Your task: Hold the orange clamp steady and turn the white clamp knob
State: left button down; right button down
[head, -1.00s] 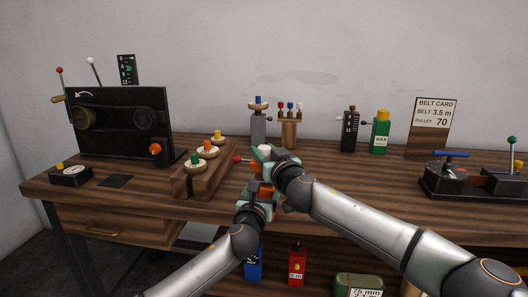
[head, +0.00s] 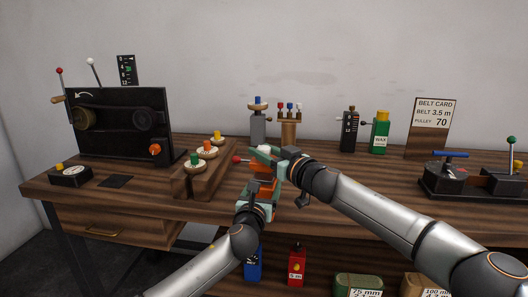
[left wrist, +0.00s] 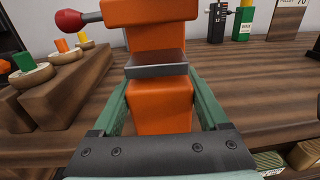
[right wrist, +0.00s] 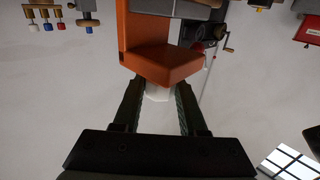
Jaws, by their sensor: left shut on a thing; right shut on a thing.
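The orange clamp (head: 264,171) stands at the front edge of the bench, in the middle of the head view. It is large and close in the left wrist view (left wrist: 160,110), with a grey plate across it and a red-ended rod at its left. My left gripper (head: 260,189) is shut on the clamp's lower orange body, one green finger on each side (left wrist: 160,100). The white clamp knob (right wrist: 158,93) shows between the fingers of my right gripper (right wrist: 158,100), which is shut on it. In the head view the knob (head: 264,148) is partly hidden by the right gripper.
A wooden rack (head: 205,175) with coloured pegs stands just left of the clamp. A black belt machine (head: 118,125) is farther left. Behind are a grey post (head: 258,130) and a green wax bottle (head: 380,135). Bench space right of the clamp lies under my right arm.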

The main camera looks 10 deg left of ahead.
jog(key=shift+f+n+g+y, duration=0.15)
jog(key=shift+n+g+y, duration=0.45)
jog(key=shift+g, duration=0.2)
jog(key=shift+c, duration=2.3)
grip_release()
jog(key=shift+d, duration=0.1)
jog(key=shift+s+d, duration=0.45)
jog(key=shift+d, duration=0.15)
jog(key=v, duration=1)
jog(key=shift+s+d, duration=0.1)
jog(key=shift+s, duration=0.05)
